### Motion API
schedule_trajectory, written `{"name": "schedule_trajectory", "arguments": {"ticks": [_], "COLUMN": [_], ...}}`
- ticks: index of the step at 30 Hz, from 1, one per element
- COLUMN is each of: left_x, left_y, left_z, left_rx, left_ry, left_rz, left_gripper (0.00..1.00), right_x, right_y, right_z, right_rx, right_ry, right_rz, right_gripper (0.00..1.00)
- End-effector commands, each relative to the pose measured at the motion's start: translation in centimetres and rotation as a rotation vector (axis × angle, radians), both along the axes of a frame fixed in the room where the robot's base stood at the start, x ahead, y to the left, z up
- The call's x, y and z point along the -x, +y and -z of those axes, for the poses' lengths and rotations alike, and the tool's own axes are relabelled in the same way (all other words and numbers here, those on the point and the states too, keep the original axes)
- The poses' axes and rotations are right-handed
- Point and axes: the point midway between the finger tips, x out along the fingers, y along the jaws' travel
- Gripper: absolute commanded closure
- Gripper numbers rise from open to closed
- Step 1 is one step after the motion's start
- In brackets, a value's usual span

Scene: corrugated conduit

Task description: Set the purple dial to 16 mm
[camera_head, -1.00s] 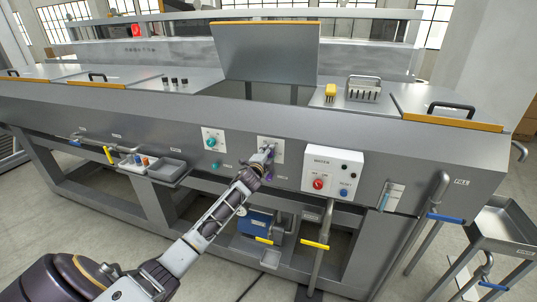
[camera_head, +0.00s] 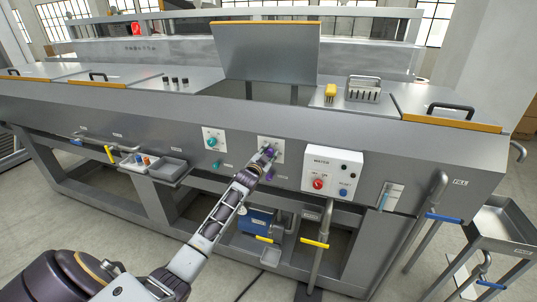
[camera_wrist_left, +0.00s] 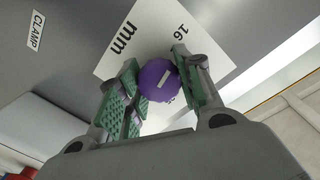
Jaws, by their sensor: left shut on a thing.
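The purple dial (camera_head: 270,153) is on a white plate (camera_head: 265,142) on the machine's front. In the left wrist view the dial (camera_wrist_left: 158,80) shows a short white mark that slants up and right. The plate (camera_wrist_left: 117,66) carries "16" and "mm" above the dial; another marking below is mostly hidden by the dial and a finger. My left gripper (camera_head: 267,155) is at the dial. In the left wrist view its green-padded fingers (camera_wrist_left: 160,88) are shut on the dial, one on each side. My right gripper is not in view.
A teal dial (camera_head: 211,142) is on another plate to the left. A water box (camera_head: 332,172) with a red knob and blue button is close on the right. A small purple knob (camera_head: 269,176) is just below the gripper. A "CLAMP" label (camera_wrist_left: 36,31) shows in the wrist view.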

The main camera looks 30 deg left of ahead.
Motion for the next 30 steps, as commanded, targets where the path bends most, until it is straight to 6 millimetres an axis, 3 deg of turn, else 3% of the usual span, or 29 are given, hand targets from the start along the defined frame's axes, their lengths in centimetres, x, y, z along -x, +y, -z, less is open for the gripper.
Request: {"name": "schedule_trajectory", "arguments": {"ticks": [17,18,23,30], "left_x": [0.04,0.04,0.03,0.01], "left_y": [0.00,0.00,-0.02,-0.02], "left_z": [0.28,0.28,0.20,0.10], "left_rx": [0.049,0.049,0.048,0.047], "left_ry": [-0.007,-0.007,-0.008,-0.010], "left_rz": [0.000,0.000,-0.001,0.000], "left_gripper": [0.89,0.62,0.42,0.42], "right_x": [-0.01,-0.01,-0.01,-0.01], "right_y": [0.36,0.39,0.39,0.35], "right_z": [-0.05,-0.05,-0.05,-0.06], "right_rx": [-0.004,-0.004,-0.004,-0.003], "right_ry": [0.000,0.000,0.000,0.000], "right_rz": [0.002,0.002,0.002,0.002], "right_gripper": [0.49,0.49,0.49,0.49]}}
